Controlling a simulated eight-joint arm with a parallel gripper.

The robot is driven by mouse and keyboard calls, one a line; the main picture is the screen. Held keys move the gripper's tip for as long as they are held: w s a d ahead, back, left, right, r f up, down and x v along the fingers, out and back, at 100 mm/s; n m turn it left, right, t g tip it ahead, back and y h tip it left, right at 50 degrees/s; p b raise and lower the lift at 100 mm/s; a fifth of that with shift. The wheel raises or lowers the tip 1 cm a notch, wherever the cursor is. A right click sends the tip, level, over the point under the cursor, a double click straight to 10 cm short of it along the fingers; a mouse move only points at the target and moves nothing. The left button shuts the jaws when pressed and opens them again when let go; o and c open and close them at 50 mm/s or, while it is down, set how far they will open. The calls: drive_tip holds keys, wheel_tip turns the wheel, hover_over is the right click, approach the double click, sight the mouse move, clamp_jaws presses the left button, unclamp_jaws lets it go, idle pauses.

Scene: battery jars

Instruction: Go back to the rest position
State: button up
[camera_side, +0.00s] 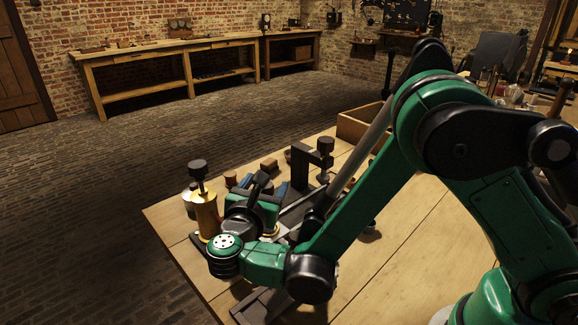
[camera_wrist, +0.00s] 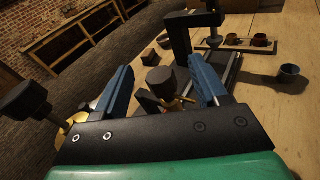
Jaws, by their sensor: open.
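My gripper (camera_side: 257,183) is low over the wooden table in the side view, with my green arm folded down to it. In the wrist view my gripper (camera_wrist: 163,82) has its two blue fingers wide apart. A dark, knob-like block (camera_wrist: 160,84) with a brass fitting below shows between the fingers; neither finger visibly touches it. A brass jar (camera_side: 207,214) with a dark knob on top stands upright just left of my gripper. The knob (camera_wrist: 22,98) also shows at the left of the wrist view. My arm and gripper hide part of the tabletop.
A dark clamp stand (camera_side: 299,165) rises behind my gripper and also shows in the wrist view (camera_wrist: 181,38). An open wooden box (camera_side: 352,128) sits at the table's back.

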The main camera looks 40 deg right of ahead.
drive_tip(key=s+d+r+m+g+y, duration=0.1)
drive_tip(key=s+m+y, duration=0.4)
drive_tip(key=m, duration=0.6)
drive_tip(key=s+d+r+m+g+y, duration=0.1)
drive_tip(key=s+d+m+y, duration=0.3)
drive_tip(key=m, duration=0.8)
drive_tip(key=s+y, duration=0.2)
drive_tip(key=y, duration=0.2)
drive_tip(key=shift+r+y, duration=0.15)
drive_tip(key=shift+y, duration=0.25)
